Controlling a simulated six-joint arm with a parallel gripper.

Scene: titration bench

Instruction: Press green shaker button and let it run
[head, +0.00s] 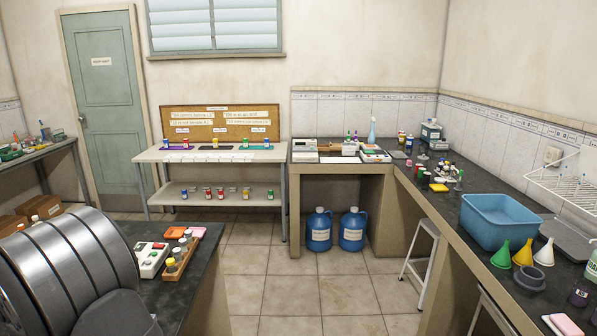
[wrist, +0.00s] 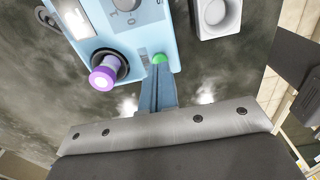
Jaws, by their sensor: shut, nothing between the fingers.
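In the wrist view the shaker (wrist: 160,20) is a light blue box with a dial (wrist: 126,8) on its face. Its green button (wrist: 159,57) sits at the box's lower edge in the picture, partly hidden by my fingers. My gripper (wrist: 158,68) is shut and empty, its blue-grey fingertips right at the green button. Whether they touch or press it I cannot tell. A tube with a purple ring (wrist: 103,78) sits at the dark round holder on the shaker's left. My gripper is not visible in the head view, and I cannot pick out the shaker there for sure.
A white object with a round hollow (wrist: 216,17) stands right of the shaker. In the head view, a blue basin (head: 497,222) and coloured funnels (head: 523,252) stand on the right bench. A wooden rack with small jars (head: 180,255) is on the near dark bench.

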